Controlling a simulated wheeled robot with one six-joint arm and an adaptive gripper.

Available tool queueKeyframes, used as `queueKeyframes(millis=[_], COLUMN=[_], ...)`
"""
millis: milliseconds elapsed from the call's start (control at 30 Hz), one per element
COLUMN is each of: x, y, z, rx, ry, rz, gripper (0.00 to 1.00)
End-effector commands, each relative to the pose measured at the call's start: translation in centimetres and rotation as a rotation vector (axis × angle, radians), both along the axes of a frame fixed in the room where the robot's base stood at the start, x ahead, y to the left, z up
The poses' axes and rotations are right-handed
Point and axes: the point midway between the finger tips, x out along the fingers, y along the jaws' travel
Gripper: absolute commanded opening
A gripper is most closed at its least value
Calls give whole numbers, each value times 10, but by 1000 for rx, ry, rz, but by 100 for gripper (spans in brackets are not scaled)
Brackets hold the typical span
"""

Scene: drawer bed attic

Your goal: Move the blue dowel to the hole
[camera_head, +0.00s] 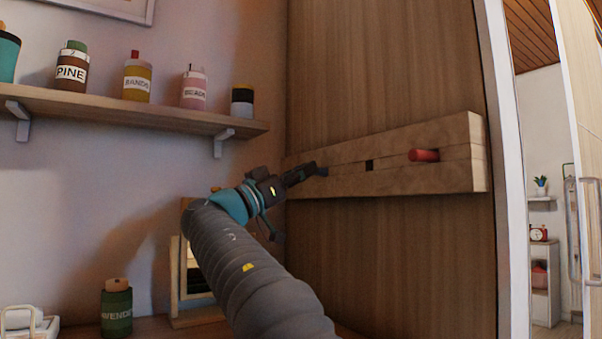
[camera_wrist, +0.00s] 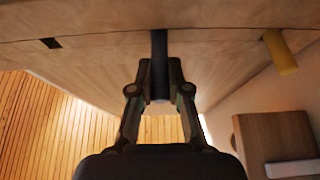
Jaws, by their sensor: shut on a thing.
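The blue dowel shows as a dark, almost black rod in the wrist view (camera_wrist: 159,50); its tip also shows in the head view (camera_head: 322,172). My gripper (camera_head: 312,171) is shut on it, with one finger on each side in the wrist view (camera_wrist: 159,85). The dowel's far end meets the long wooden board (camera_head: 440,180) at its lengthwise seam; I cannot tell how deep it sits. A dark square hole (camera_head: 369,165) lies in the same seam, right of my gripper in the head view; it also shows at left in the wrist view (camera_wrist: 50,43).
A red dowel (camera_head: 424,155) sticks out of the board right of the hole. A yellow dowel (camera_wrist: 280,52) sticks out on the other side of my gripper. A shelf with jars (camera_head: 137,112) hangs at left. A green jar (camera_head: 117,307) stands below.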

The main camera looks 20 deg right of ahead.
Motion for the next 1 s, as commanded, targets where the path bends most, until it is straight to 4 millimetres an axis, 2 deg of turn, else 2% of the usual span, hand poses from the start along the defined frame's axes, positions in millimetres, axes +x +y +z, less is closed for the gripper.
queueKeyframes(millis=[1000], x=[7], y=[-21], z=[0], rx=[1], ry=[1], rz=[-1], gripper=[0])
